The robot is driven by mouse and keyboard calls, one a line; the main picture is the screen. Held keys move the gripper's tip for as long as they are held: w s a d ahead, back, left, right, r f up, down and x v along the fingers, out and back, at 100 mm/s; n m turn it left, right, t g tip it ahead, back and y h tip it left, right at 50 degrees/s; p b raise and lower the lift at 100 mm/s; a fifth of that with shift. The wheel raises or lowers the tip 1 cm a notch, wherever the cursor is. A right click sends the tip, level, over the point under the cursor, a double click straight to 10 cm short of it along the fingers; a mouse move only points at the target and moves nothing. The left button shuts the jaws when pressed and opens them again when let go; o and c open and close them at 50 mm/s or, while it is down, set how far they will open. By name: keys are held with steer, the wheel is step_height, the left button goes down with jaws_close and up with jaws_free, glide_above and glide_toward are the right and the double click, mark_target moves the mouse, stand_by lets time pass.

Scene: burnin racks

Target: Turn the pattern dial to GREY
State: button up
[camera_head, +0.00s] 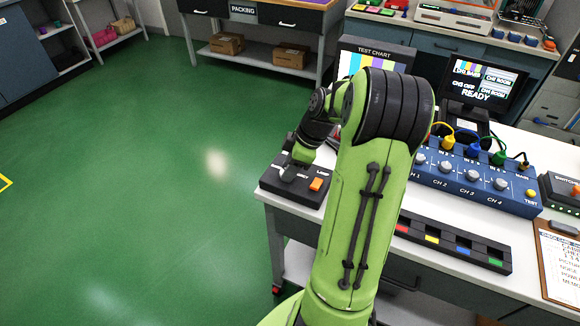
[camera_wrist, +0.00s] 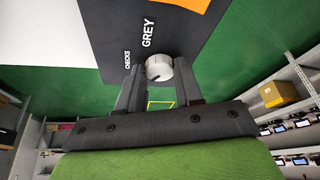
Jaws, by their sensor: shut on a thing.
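The pattern dial is a round silver knob (camera_wrist: 159,68) on a dark control box (camera_head: 291,187) at the table's left corner. In the wrist view the word GREY stands just above and left of the knob, with CHECKS further left. A small dark mark shows on the knob's lower side; I cannot tell surely which word it points to. My gripper (camera_wrist: 163,86) has its two fingers around the knob, shut on it. In the head view my gripper (camera_head: 297,160) comes down over the box and largely hides the dial.
An orange lamp switch (camera_head: 316,184) sits on the same box, right of the dial. The test chart screen (camera_head: 352,60) stands behind my arm. A blue channel unit (camera_head: 470,182), a tray with coloured marks (camera_head: 453,243) and a clipboard (camera_head: 557,262) lie to the right. Green floor is clear at left.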

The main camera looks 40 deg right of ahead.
steer(key=m, duration=0.2)
steer(key=m+h, duration=0.1)
steer(key=m, duration=0.1)
steer(key=m+t+h+b, duration=0.1)
steer(key=m, duration=0.1)
steer(key=shift+s+a, duration=0.1)
steer(key=shift+a, duration=0.2)
steer(key=m, duration=0.2)
steer(key=m+h, duration=0.1)
steer(key=m, duration=0.1)
steer(key=m+h+b, duration=0.1)
steer(key=m, duration=0.1)
steer(key=shift+a, duration=0.3)
steer(key=m+h, duration=0.1)
steer(key=m, duration=0.2)
steer(key=m+g+h, duration=0.1)
steer(key=m, duration=0.1)
steer(key=shift+w+a+m, duration=0.2)
steer(key=shift+m, duration=0.2)
steer(key=m+g, duration=0.1)
steer(key=m, duration=0.2)
steer(key=m+g+h, duration=0.1)
steer(key=m, duration=0.1)
steer(key=shift+w+m, duration=0.15)
steer(key=shift+m, duration=0.25)
steer(key=shift+g, duration=0.3)
steer(key=o, duration=1)
